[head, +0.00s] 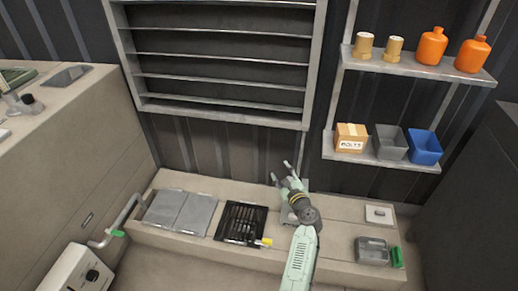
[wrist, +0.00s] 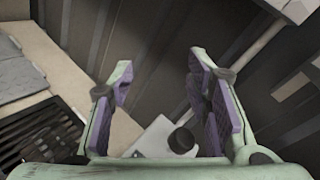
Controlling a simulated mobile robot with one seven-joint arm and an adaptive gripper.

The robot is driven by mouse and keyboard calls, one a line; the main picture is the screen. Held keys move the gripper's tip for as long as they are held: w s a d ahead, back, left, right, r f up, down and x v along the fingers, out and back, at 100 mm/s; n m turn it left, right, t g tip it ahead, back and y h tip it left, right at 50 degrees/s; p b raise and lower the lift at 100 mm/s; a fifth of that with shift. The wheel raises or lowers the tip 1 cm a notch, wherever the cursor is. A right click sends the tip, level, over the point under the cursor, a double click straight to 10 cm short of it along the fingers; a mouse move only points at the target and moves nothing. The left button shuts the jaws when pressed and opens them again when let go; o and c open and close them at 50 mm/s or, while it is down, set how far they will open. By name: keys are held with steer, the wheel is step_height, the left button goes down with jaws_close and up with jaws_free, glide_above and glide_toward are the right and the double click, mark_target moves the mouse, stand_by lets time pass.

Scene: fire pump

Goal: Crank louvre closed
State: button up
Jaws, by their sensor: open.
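The louvre (head: 222,56) is a grey frame on the dark wall in the head view, with several thin horizontal slats and dark gaps between them. A thin vertical rod (head: 303,150) runs down from its lower right corner. My gripper (head: 281,171) is over the bench below the louvre, its fingers spread and empty. In the wrist view my gripper (wrist: 160,72) shows two purple-padded fingers wide apart. A pale plate (wrist: 152,143) with a dark round knob (wrist: 182,140) lies low between them; I cannot tell whether this is the crank. In the head view my gripper largely hides that spot.
A low bench (head: 335,220) carries grey panels (head: 180,212), a black grate (head: 243,222) with a yellow handle, and a grey box (head: 372,251). Shelves at right hold orange bottles (head: 432,45), a blue bin (head: 424,146) and a bolts box (head: 351,136). A counter (head: 80,130) stands left.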

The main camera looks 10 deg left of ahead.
steer(key=w+a+r+n+y, duration=0.1)
steer(key=a+r+n, duration=0.5)
steer(key=a+r, duration=0.3)
steer(key=shift+r+t+y+b, duration=0.3)
steer(key=shift+r+b, duration=0.15)
steer(key=shift+r, duration=0.4)
steer(key=shift+w+a, duration=0.1)
